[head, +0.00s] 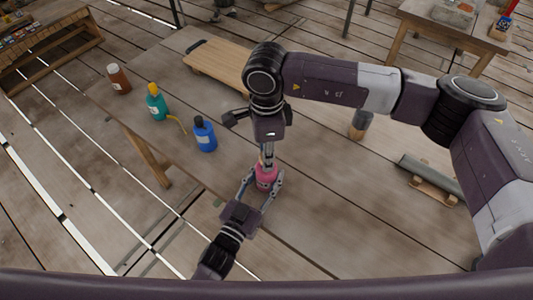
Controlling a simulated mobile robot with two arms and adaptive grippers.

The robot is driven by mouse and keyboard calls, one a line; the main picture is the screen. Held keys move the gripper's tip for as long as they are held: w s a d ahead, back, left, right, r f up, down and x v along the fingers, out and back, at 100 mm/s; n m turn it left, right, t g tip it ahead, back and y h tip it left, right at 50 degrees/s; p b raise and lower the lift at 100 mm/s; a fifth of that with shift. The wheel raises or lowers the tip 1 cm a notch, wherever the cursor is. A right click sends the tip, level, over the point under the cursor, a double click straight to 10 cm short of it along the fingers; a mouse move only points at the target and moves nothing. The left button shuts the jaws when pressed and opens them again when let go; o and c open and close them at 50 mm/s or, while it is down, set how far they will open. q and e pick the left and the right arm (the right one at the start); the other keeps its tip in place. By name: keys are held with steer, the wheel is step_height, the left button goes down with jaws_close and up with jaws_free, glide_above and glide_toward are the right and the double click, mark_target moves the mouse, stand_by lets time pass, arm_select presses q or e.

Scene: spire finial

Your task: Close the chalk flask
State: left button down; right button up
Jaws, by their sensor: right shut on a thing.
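A pink flask (266,182) stands upright near the table's front edge, partly hidden by the grippers. My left gripper (262,184) reaches in from below with one finger on each side of the flask's body and appears shut on it. My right gripper (267,155) points down directly over the flask's neck. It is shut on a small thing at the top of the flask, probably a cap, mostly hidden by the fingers. I cannot tell whether that thing touches the neck.
Blue (204,136), teal (156,105) and brown (118,79) bottles stand to the left on the table (310,205). A wooden board (220,69) lies behind. A dark cylinder (361,122) and a grey tube on a cradle (428,176) are at right.

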steer(key=shift+f, duration=0.6)
steer(key=o, duration=0.8)
steer(key=shift+o, duration=0.2)
step_height(320, 180, up, 12)
arm_select(q)
steer(key=c, duration=1.1)
jaws_free()
